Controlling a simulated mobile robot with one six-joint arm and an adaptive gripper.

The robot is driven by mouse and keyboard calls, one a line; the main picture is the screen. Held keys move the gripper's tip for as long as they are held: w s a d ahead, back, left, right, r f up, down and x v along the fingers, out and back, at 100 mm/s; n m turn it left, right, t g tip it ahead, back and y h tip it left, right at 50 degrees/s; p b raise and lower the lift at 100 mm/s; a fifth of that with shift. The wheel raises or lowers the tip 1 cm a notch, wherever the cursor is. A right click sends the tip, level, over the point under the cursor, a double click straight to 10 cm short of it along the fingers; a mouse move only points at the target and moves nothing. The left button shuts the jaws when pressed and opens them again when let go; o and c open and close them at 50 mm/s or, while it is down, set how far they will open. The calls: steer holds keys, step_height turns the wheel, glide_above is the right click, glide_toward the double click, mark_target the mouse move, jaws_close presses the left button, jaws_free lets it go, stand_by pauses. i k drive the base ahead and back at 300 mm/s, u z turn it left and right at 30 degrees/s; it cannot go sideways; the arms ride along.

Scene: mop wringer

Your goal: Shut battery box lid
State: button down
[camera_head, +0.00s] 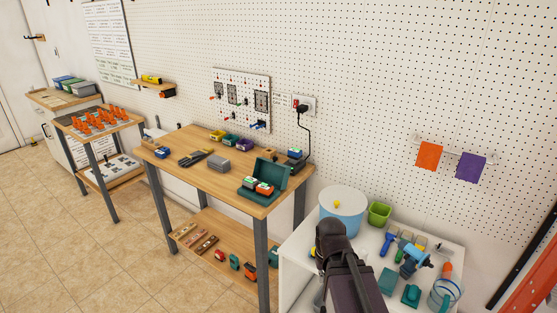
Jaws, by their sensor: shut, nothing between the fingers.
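The teal battery box (248,194) sits near the front right corner of the wooden workbench. Its lid (272,170) stands open, raised at the back of the box. Batteries with orange (264,188) and with white and green (250,182) tops show inside the box. My dark arm rises from the bottom edge, right of the workbench and in front of the white side table. Its fingertips cannot be made out, and no part of my arm touches the box.
On the workbench (190,174) are a grey box (219,165), dark gloves (195,157), small colored bins (230,140) and a charger (297,156) with a cord to the wall. The white side table (295,262) holds a light-blue bucket (342,212) and several tools. Tiled floor is clear at left.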

mark_target(274, 173)
steer(key=k, duration=1.15)
steer(key=u, duration=0.4)
steer(key=i, duration=2.1)
steer(key=z, duration=0.45)
